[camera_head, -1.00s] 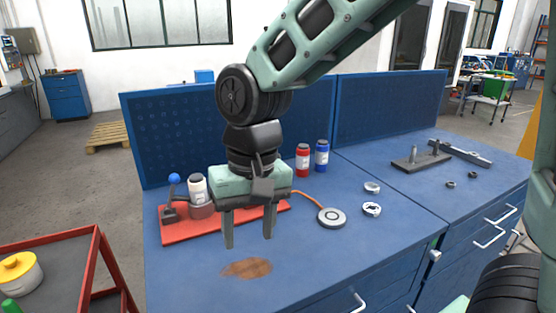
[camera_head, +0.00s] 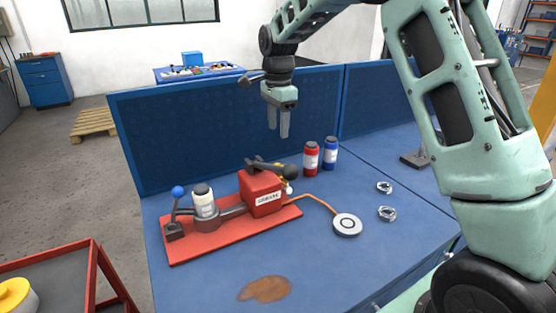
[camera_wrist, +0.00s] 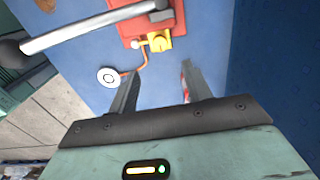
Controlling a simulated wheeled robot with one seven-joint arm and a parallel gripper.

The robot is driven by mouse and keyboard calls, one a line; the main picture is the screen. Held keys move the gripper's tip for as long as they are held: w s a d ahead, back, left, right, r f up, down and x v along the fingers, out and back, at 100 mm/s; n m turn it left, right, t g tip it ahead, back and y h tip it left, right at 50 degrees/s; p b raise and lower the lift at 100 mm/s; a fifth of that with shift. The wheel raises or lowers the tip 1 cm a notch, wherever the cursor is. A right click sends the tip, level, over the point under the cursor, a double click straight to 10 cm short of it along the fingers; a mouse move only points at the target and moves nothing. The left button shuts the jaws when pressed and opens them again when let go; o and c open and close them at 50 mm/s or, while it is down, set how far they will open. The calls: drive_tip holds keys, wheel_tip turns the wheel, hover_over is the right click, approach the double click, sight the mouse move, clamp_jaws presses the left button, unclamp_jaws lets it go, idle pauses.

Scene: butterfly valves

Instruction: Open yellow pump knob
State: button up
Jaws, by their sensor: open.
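The yellow pump knob (camera_wrist: 159,42) shows in the wrist view at the end of the red pump, ahead of my fingers. In the head view the knob (camera_head: 288,188) is small and partly hidden behind the pump's black lever end. The red pump (camera_head: 262,194) stands on a red base plate (camera_head: 185,251) on the blue bench. My gripper (camera_head: 279,135) is open and empty, pointing down above the back of the bench, higher than the pump. In the wrist view its two fingers (camera_wrist: 157,85) are apart with nothing between them.
A red bottle (camera_head: 311,160) and a blue bottle (camera_head: 330,154) stand right of the pump. An orange hose runs from it to a round grey disc (camera_head: 347,225). The pump's long lever (camera_wrist: 88,28) crosses the wrist view. A blue pegboard panel (camera_head: 220,125) stands behind.

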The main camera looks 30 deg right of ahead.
wheel_tip(320, 180, down, 12)
drive_tip(key=shift+r+p, duration=0.1)
drive_tip(key=shift+p, duration=0.8)
drive_tip(key=c, duration=1)
